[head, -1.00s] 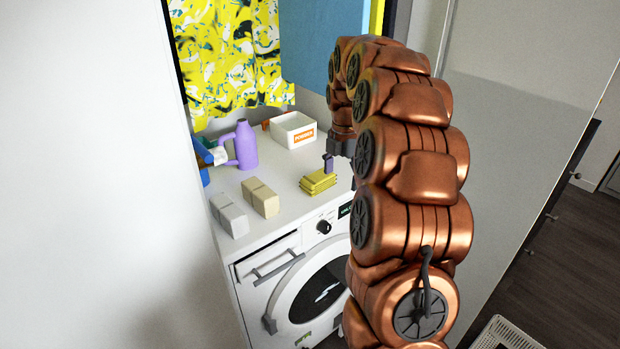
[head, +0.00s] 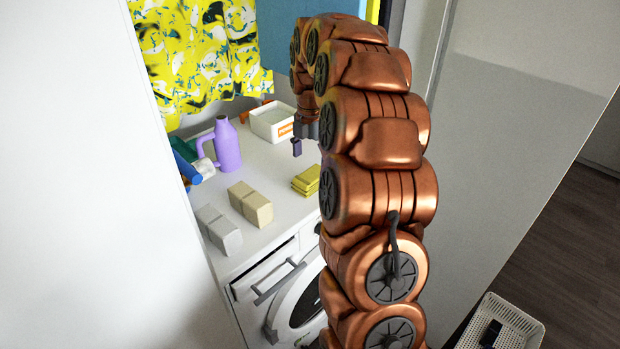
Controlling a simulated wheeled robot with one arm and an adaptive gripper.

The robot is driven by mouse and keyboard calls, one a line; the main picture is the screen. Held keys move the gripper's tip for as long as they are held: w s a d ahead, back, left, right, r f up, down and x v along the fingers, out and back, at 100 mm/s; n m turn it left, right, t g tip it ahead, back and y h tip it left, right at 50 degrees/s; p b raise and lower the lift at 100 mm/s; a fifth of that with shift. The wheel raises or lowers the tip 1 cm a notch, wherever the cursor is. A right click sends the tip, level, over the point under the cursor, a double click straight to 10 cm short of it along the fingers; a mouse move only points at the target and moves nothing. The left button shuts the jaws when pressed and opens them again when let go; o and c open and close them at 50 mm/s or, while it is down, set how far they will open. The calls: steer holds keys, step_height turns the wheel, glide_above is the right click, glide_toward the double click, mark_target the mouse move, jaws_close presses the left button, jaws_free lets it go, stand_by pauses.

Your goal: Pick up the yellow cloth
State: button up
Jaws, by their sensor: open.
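The yellow cloth (head: 307,180) is a small folded stack on the white top of the washing machine, near its right side, and my arm covers part of its right edge. My gripper (head: 298,148) is above and behind the cloth in the picture, apart from it. One dark finger shows; the rest of the gripper is hidden by my arm. It is open and I see nothing in it.
A beige block (head: 251,203) and a grey block (head: 218,229) stand left of the cloth. A purple bottle (head: 227,146), a white box (head: 270,121) and a blue item (head: 186,165) are behind. Patterned yellow clothing (head: 200,50) hangs above. A white basket (head: 510,322) is on the floor.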

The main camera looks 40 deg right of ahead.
mark_target(311, 174)
steer(key=shift+f, duration=0.5)
steer(key=shift+s+a+f+p, duration=0.15)
steer(key=shift+f+p, duration=0.2)
steer(key=shift+f, duration=0.45)
steer(key=shift+s+f+p, duration=0.15)
steer(key=shift+f+p, duration=0.2)
steer(key=shift+f, duration=1.45)
steer(key=c, duration=1.2)
steer(key=shift+c, duration=0.2)
steer(key=shift+r+b, duration=0.3)
steer(key=shift+r, duration=1.45)
steer(key=s+a+r+b, duration=0.1)
steer(key=s+a+b, duration=0.2)
steer(key=s+a, duration=0.6)
steer(key=s, duration=0.3)
steer(key=shift+s+a+r, duration=0.15)
steer(key=shift+s+r, duration=0.1)
steer(key=shift+s, duration=0.15)
